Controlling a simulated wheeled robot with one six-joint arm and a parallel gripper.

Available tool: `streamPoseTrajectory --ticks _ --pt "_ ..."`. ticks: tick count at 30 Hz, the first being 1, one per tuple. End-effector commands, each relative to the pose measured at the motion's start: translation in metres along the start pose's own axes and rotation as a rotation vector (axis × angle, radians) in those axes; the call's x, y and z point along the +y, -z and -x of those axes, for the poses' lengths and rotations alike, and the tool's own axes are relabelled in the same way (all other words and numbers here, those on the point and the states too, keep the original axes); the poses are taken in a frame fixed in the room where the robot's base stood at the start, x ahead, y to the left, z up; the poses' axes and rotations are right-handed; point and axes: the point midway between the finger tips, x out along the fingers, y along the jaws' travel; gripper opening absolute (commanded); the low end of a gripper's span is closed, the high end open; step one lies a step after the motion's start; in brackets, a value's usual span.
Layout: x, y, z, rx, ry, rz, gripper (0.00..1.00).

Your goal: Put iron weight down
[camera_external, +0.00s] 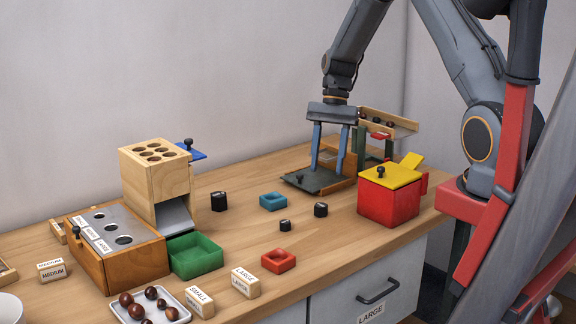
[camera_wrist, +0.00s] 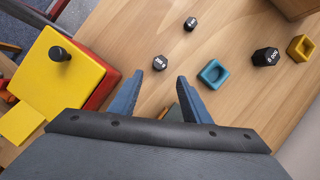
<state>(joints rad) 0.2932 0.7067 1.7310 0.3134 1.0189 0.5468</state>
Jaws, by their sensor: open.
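Three black iron weights stand on the wooden table, apart from each other. The middle-sized weight (camera_external: 320,210) is left of the red box, and shows just beyond my fingertips in the wrist view (camera_wrist: 160,62). A smaller weight (camera_external: 285,225) is beside it, also in the wrist view (camera_wrist: 190,23). The largest weight (camera_external: 219,201), marked 500, stands farther left and shows at the right in the wrist view (camera_wrist: 267,57). My gripper (camera_external: 327,170) points down with its two blue fingers apart. It is empty in the wrist view (camera_wrist: 161,80), touching no weight.
The red box (camera_external: 388,205) with a yellow lid stands close to my gripper's right. A dark hinged plate (camera_external: 316,181) lies below and behind my fingers. Blue (camera_external: 273,201), red (camera_external: 279,260) and green (camera_external: 195,255) trays are on the table. Bare wood lies around the weights.

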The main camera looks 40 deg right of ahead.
Motion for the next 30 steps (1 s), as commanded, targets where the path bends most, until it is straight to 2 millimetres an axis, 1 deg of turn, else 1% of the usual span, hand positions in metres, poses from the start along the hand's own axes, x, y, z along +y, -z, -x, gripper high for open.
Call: streamPoseTrajectory --ticks 1,6,8,10,11,14,15,18,21,25,27,30 --pt "-0.001 0.001 0.006 0.002 0.002 0.001 0.43" --pt "0.0 -0.002 0.019 0.003 0.0 0.006 0.43" --pt "0.002 -0.007 0.021 0.012 -0.004 0.025 0.43" --pt "0.006 -0.02 0.022 0.036 -0.013 0.075 0.43" --pt "0.009 -0.028 0.022 0.049 -0.02 0.105 0.43" --pt "0.024 -0.061 0.021 0.112 -0.045 0.247 0.43" --pt "0.033 -0.076 0.02 0.142 -0.058 0.317 0.43" --pt "0.056 -0.111 0.015 0.213 -0.091 0.497 0.43" --pt "0.082 -0.143 0.008 0.276 -0.122 0.675 0.43" --pt "0.111 -0.174 -0.003 0.339 -0.156 0.868 0.43" --pt "0.124 -0.185 -0.008 0.361 -0.169 0.944 0.43" --pt "0.135 -0.194 -0.012 0.382 -0.18 1.012 0.43"
